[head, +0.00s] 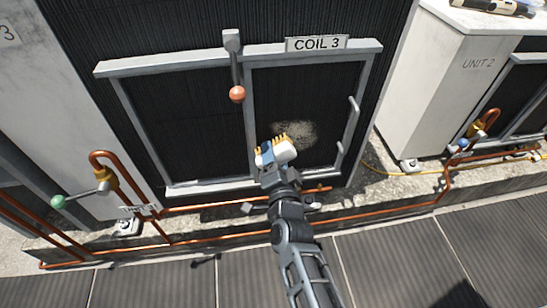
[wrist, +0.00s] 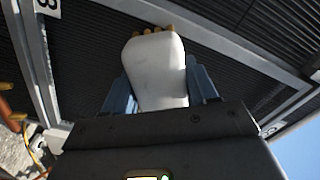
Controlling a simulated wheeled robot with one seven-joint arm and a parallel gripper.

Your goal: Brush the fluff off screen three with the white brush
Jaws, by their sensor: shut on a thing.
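The screen labelled COIL 3 (head: 190,125) is a dark ribbed panel in a grey metal frame, in the middle of the head view. A pale patch of fluff (head: 297,133) lies on its right half. My gripper (head: 275,160) is shut on the white brush (head: 285,149), just below the fluff, with the yellow bristles pointing up toward the screen. The wrist view shows the white brush (wrist: 158,70) between the blue fingers, its bristle tips by the dark ribbed surface. I cannot tell whether the bristles touch the screen.
A lever with an orange ball (head: 237,94) hangs over the screen's middle bar. Grey handles (head: 354,118) stand on the right side of the frame. Copper pipes (head: 220,205) run along the ledge below. The UNIT 2 cabinet (head: 450,80) stands at the right.

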